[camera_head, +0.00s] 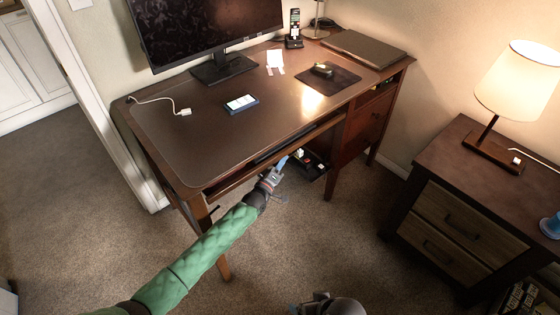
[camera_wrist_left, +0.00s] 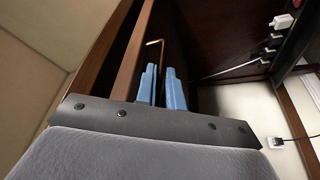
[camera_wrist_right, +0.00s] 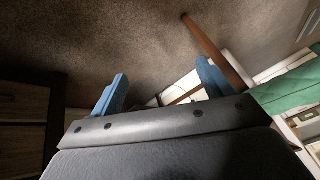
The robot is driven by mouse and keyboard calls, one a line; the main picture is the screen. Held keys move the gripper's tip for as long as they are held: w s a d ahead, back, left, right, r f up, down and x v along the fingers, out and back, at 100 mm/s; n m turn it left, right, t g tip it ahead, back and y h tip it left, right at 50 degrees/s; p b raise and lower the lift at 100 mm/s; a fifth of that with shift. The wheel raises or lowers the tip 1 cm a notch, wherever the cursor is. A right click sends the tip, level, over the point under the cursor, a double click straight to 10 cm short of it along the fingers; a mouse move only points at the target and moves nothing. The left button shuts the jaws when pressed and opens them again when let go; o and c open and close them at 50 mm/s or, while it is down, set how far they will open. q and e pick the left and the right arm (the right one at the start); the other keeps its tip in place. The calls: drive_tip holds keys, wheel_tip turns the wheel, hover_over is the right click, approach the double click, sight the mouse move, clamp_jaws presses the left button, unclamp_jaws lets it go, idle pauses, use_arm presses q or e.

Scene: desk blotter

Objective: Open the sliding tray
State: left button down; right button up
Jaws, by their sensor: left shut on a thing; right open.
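The sliding tray (camera_head: 228,181) is a dark wooden board under the front edge of the desk (camera_head: 185,150). Its wooden edge (camera_wrist_left: 131,62) also shows in the left wrist view, beside a thin copper-coloured handle (camera_wrist_left: 157,45). My left gripper (camera_head: 281,163) is at the tray's front, under the desktop. Its blue fingers (camera_wrist_left: 162,86) are shut on the handle, which runs down between them. How far out the tray stands is hard to tell. My right gripper (camera_wrist_right: 162,88) is open and empty, low over the carpet; its wrist shows at the bottom of the head view.
A monitor (camera_head: 205,25), a phone (camera_head: 241,103) and a dark pad (camera_head: 328,80) are on the desk. A power strip with plugs (camera_head: 308,160) hangs beneath it. A nightstand (camera_head: 465,190) with a lamp (camera_head: 518,80) stands at the right. Carpet in front is clear.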

use_arm(q)
drive_tip(key=s+d+p, duration=0.3)
drive_tip(key=s+d, duration=1.3)
drive_tip(key=shift+s+d, duration=0.15)
drive_tip(key=shift+s, duration=0.05)
use_arm(e)
drive_tip(key=s+d+r+g+h, duration=0.1)
drive_tip(key=d+r, duration=0.3)
drive_tip(key=r, duration=0.2)
drive_tip(key=shift+s+r, duration=0.25)
drive_tip(key=shift+r, duration=0.15)
use_arm(q)
drive_tip(key=shift+f, duration=0.15)
drive_tip(key=c, duration=1.8)
unclamp_jaws()
use_arm(e)
drive_tip(key=shift+w, duration=0.1)
